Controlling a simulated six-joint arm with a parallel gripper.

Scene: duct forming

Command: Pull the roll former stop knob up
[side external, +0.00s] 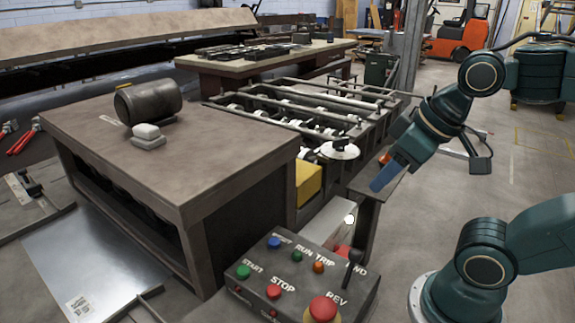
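A grey control box (262,290) stands in the foreground. It carries a large red mushroom knob (323,309) near the "REV" label and a smaller red button (274,292) by the "STOP" label. I cannot tell for sure which of these is the roll former stop knob.
A small orange-red part (385,158) shows just behind my gripper. A brown-topped cabinet (170,150) with a motor-like cylinder (148,103) stands left. Open floor (520,170) lies right. An orange forklift (462,42) is far back.

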